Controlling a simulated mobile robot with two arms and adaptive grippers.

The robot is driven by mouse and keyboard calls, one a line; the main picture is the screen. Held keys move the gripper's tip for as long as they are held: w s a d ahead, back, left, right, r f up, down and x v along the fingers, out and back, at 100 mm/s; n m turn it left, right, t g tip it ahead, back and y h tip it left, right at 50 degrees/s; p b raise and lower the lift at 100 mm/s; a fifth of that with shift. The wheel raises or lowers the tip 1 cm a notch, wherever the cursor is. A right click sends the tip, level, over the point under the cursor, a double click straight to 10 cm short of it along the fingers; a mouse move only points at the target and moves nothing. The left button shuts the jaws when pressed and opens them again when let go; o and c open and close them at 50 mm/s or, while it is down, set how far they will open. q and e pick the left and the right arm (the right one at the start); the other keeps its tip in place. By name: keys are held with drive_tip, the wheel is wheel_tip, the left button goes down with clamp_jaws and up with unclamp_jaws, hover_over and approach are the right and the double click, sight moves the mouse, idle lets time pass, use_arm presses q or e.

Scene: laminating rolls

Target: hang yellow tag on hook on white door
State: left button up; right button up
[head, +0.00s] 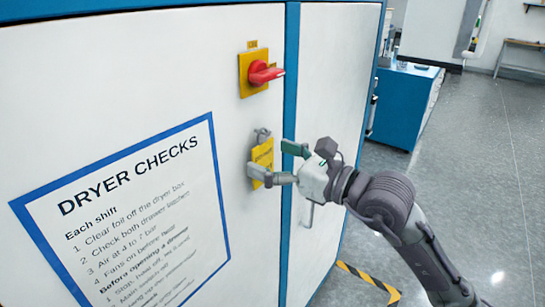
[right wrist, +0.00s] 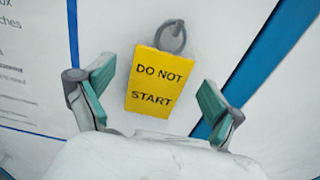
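The yellow tag (head: 262,155) is against the white door (head: 335,75), below a grey hook (head: 262,134). In the right wrist view the tag (right wrist: 160,84) reads "DO NOT START", and a grey ring or hook (right wrist: 171,36) shows at its top edge. The tag hangs slightly tilted there; exactly how the two engage is too small to tell. My right gripper (head: 274,161) is open, with its fingers on either side of the tag. In the right wrist view, gaps show between the tag and both fingers (right wrist: 155,95). My left gripper is out of view.
A red rotary switch (head: 264,73) on a yellow plate sticks out above the tag. A blue-framed "DRYER CHECKS" sign (head: 140,220) is on the left. A blue cabinet (head: 403,105) stands behind to the right. Striped floor tape (head: 368,280) lies near the door's base; open floor is at right.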

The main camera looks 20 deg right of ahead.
drive_tip(key=shift+s+d, duration=0.1)
drive_tip(key=v, duration=1.1)
drive_tip(key=shift+s+d, duration=0.3)
